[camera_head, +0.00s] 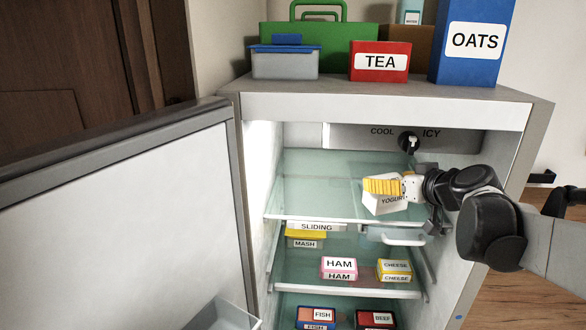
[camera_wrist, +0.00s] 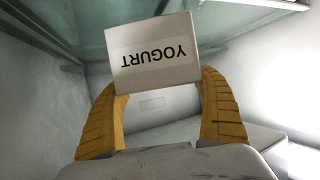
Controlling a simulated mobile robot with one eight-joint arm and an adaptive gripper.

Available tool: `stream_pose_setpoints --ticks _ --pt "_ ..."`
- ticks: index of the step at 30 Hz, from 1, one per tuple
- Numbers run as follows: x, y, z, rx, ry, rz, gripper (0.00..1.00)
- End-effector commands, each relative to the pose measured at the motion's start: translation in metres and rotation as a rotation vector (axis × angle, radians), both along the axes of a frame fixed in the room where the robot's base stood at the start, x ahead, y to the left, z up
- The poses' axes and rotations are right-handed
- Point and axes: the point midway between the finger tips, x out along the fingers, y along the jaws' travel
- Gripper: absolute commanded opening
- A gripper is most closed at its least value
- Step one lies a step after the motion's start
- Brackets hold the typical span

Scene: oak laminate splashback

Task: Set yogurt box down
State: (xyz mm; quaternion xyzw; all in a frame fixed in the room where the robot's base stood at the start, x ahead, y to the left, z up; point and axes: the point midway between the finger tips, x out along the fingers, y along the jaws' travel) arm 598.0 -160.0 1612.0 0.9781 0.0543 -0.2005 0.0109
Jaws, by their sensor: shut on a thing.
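The yogurt box (camera_head: 386,204) is white with a black YOGURT label. My gripper (camera_head: 384,186) is shut on it inside the open fridge, above the front part of the top glass shelf (camera_head: 318,195). The box looks tilted in the head view. I cannot tell whether it touches the shelf. In the wrist view the yogurt box (camera_wrist: 153,55) sits between the two yellow fingers of my gripper (camera_wrist: 158,92), its label upside down. Part of the box is hidden behind the fingers in the head view.
The top shelf's left side is clear. The open door (camera_head: 120,225) stands at left. A dial (camera_head: 408,141) is at the fridge's back.

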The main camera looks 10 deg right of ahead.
Motion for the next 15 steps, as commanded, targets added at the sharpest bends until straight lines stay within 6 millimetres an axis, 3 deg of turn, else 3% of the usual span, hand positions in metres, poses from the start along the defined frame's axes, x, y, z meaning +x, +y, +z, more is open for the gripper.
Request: stream_pose_setpoints --ticks 7,15 --pt "0.028 -0.023 0.001 0.001 0.000 -0.001 0.41" --pt "0.028 -0.022 -0.016 0.000 0.000 0.000 0.41"
